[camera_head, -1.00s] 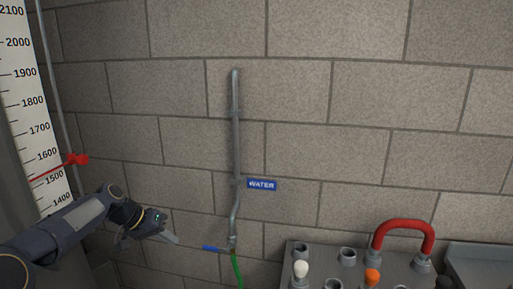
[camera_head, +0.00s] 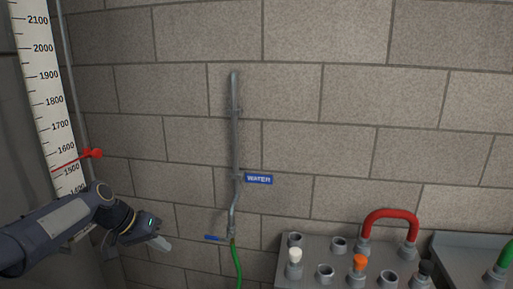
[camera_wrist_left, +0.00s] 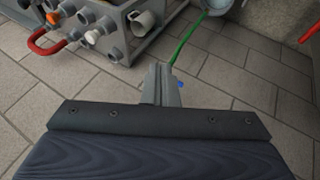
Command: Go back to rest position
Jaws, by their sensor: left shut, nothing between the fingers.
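My left gripper (camera_head: 163,243) is at the lower left of the head view, at the end of my dark left arm. It is shut and empty, left of the water pipe and apart from it. In the left wrist view the shut fingers (camera_wrist_left: 161,84) point away over the tiled floor. My right gripper is not in view.
A grey water pipe (camera_head: 235,130) with a blue valve handle (camera_head: 213,238) and green hose (camera_head: 237,262) runs down the block wall. A manifold panel (camera_head: 312,247) with a red hose bend (camera_head: 390,214) stands right. A level scale (camera_head: 50,100) stands left.

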